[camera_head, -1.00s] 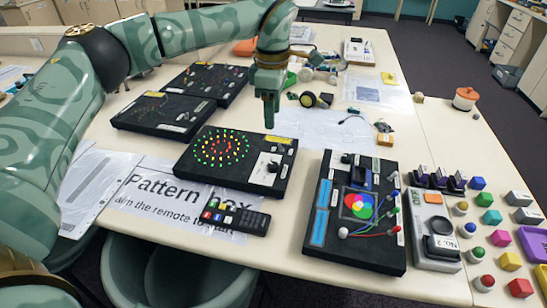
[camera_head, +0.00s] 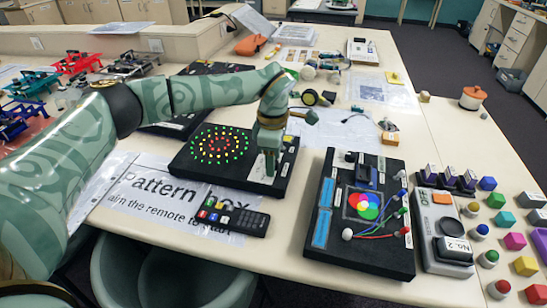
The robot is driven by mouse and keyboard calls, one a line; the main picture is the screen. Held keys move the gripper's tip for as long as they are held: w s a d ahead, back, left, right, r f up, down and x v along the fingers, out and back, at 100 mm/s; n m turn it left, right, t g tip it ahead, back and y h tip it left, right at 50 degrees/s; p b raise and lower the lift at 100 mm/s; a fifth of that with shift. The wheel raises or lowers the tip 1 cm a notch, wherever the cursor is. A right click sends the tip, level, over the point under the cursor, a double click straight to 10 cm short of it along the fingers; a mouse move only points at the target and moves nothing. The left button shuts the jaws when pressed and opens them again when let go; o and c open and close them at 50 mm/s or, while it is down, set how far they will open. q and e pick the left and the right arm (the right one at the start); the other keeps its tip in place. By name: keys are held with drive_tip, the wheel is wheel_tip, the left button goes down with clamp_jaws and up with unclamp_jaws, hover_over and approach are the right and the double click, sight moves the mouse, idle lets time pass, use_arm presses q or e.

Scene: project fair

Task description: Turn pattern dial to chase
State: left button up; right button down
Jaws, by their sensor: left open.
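The pattern box (camera_head: 235,187) is a black box on the table with a ring pattern of lit red, yellow and green dots (camera_head: 219,145) on its left part. A white panel strip (camera_head: 258,169) is on its right part. My left gripper (camera_head: 270,170) points down over that strip, where the dial sits. The gripper hides the dial and its labels, so I cannot tell the dial's setting or whether the fingers touch it. My left gripper is open. My right gripper is not in view.
A remote (camera_head: 233,219) lies on the "Pattern Box" sign (camera_head: 140,190) in front of the box. A black colour-mixing box (camera_head: 340,250) with coloured knobs stands to the right. Other black boxes lie behind my left arm. Papers (camera_head: 335,130) lie behind the pattern box.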

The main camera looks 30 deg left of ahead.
use_arm(q)
drive_tip(key=c, duration=1)
drive_tip(key=shift+r, duration=0.1)
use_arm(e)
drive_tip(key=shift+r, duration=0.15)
use_arm(q)
drive_tip(key=shift+r+n+p, duration=0.2)
drive_tip(key=shift+n+p, duration=0.5)
drive_tip(key=shift+p, duration=0.3)
drive_tip(key=n+p, duration=0.2)
drive_tip(key=shift+p, duration=0.3)
drive_tip(key=n+p, duration=0.2)
drive_tip(key=n, duration=0.1)
drive_tip(key=shift+p, duration=0.3)
drive_tip(key=shift+f+n+p, duration=0.15)
drive_tip(key=shift+n+p, duration=0.55)
drive_tip(key=shift+n, duration=0.6)
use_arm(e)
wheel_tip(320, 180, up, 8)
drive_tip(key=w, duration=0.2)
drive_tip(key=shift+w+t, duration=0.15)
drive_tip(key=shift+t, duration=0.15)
use_arm(q)
drive_tip(key=shift+f, duration=0.1)
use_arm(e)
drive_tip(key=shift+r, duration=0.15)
